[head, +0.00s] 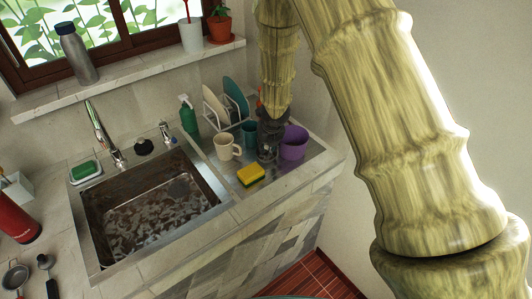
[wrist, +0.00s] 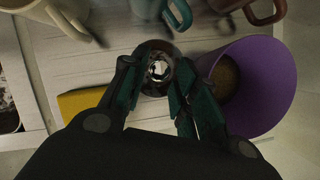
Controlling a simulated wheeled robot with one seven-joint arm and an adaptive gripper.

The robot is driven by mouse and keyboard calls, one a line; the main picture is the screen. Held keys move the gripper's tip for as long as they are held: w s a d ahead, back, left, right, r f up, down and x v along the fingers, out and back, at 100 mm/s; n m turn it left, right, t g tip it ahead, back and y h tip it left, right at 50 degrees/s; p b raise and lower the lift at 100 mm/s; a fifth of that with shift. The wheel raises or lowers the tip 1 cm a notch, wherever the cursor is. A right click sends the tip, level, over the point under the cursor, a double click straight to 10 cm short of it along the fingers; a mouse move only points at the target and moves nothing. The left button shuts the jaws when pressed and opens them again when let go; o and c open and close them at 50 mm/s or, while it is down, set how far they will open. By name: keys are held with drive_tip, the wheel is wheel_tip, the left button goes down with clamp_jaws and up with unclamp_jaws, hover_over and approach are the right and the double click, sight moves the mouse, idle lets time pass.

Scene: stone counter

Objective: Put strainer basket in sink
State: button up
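A small round metal piece with a dark rim, which looks like the strainer basket (wrist: 160,68), sits between my fingertips in the wrist view. My gripper (wrist: 160,82) has one finger close on each side of it. Whether the fingers press on it is not clear. In the head view my gripper (head: 268,148) points down low over the metal drainboard, between the mugs and the purple cup, and hides the basket there. The sink (head: 150,212) is to the left, with a wet, shiny basin.
A purple cup (head: 293,143) is close on the right of my gripper. A cream mug (head: 227,147), a teal mug (head: 249,133) and a yellow sponge (head: 250,175) are to its left. A plate rack (head: 213,112) stands behind; the faucet (head: 104,135) rises behind the sink.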

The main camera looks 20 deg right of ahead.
sight(266, 148)
drive_tip(key=shift+p+x, duration=0.65)
drive_tip(key=shift+x, duration=0.9)
drive_tip(key=shift+c, duration=0.3)
clamp_jaws()
